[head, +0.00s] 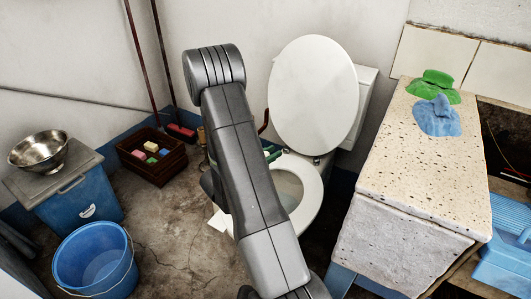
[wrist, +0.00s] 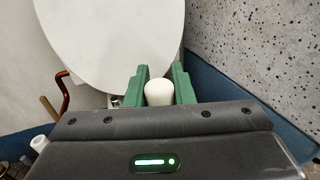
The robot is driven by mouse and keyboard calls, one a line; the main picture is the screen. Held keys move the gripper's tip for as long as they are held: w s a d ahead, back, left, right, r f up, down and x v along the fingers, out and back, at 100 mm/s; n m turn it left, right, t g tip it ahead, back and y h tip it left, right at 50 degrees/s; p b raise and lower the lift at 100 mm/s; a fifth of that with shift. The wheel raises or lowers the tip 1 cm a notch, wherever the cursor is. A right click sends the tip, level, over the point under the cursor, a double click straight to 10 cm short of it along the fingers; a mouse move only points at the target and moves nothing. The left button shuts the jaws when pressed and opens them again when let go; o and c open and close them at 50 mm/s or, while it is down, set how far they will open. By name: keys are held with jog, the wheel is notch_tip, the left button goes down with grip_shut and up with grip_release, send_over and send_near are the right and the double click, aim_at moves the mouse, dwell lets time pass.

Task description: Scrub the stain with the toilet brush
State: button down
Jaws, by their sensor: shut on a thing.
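My gripper (wrist: 160,88) has green fingers and is shut on a white rounded thing (wrist: 159,93), which looks like the handle end of the toilet brush. The rest of the brush is hidden. In the head view only bits of my green fingers (head: 272,151) show, beside my arm at the back of the toilet bowl. The toilet (head: 310,193) has its seat down and its lid (head: 311,97) raised behind my gripper; the lid also fills much of the wrist view (wrist: 115,40). My arm covers the bowl's left side. I cannot make out a stain.
A speckled stone counter (head: 418,160) with green (head: 432,85) and blue (head: 437,117) cloths stands right of the toilet. At left are a blue bucket (head: 95,262), a blue bin (head: 82,204) under a metal bowl (head: 38,151), and a brown crate (head: 150,160). Floor between is partly clear.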

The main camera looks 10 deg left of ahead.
jog(key=shift+s, duration=0.1)
jog(key=s, duration=0.1)
jog(key=s+a, duration=0.1)
jog(key=s, duration=0.3)
jog(key=shift+a+b, duration=0.25)
jog(key=shift+b, duration=0.05)
dwell(0.5)
jog(key=shift+s+d, duration=0.2)
jog(key=shift+d, duration=0.4)
jog(key=shift+s+d, duration=0.15)
jog(key=shift+d, duration=0.4)
jog(key=shift+w, duration=0.1)
jog(key=shift+w+d, duration=0.3)
jog(key=shift+w, duration=0.5)
jog(key=shift+w+d, duration=0.3)
jog(key=shift+w, duration=0.45)
jog(key=shift+w+d, duration=0.3)
jog(key=shift+w, duration=0.5)
jog(key=shift+a, duration=0.1)
